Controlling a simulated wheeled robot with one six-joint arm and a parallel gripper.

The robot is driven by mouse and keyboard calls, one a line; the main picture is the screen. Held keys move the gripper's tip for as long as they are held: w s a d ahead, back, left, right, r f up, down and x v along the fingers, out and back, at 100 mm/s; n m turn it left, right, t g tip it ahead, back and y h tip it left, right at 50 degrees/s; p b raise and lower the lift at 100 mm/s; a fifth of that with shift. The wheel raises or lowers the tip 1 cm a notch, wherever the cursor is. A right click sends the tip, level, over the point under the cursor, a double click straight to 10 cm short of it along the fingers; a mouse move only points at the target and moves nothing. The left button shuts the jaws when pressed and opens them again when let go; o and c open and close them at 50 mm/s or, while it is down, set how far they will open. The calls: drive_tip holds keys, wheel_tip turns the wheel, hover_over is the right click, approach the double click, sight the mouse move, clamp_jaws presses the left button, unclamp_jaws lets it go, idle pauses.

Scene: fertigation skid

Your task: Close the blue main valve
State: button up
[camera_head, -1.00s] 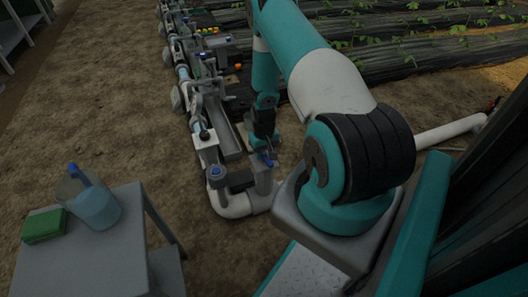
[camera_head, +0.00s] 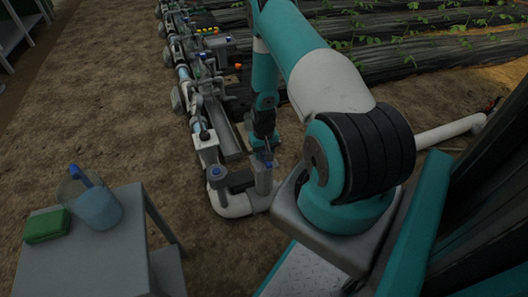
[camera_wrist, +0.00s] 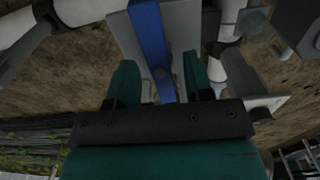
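The blue main valve's handle (camera_wrist: 152,45) is a long flat blue lever in the wrist view. It runs from the top edge down between the two teal fingers of my gripper (camera_wrist: 158,62). The fingers are apart, one on each side of the lever, with visible gaps. The lever's lower end is hidden behind the gripper body. In the head view my gripper (camera_head: 264,146) points down over the near end of the pipe skid. The blue lever is too small and covered there to read clearly.
Grey and white pipework (camera_head: 232,203) with blue-capped fittings runs away from the near elbow. A grey table (camera_head: 85,262) at lower left holds a clear jug (camera_head: 95,208) and a green sponge (camera_head: 46,226). Bare soil lies between the table and pipes.

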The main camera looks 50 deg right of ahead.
sight(264, 154)
wheel_tip(264, 154, up, 17)
drive_tip(key=p, duration=0.5)
drive_tip(key=shift+r, duration=0.2)
idle(0.3)
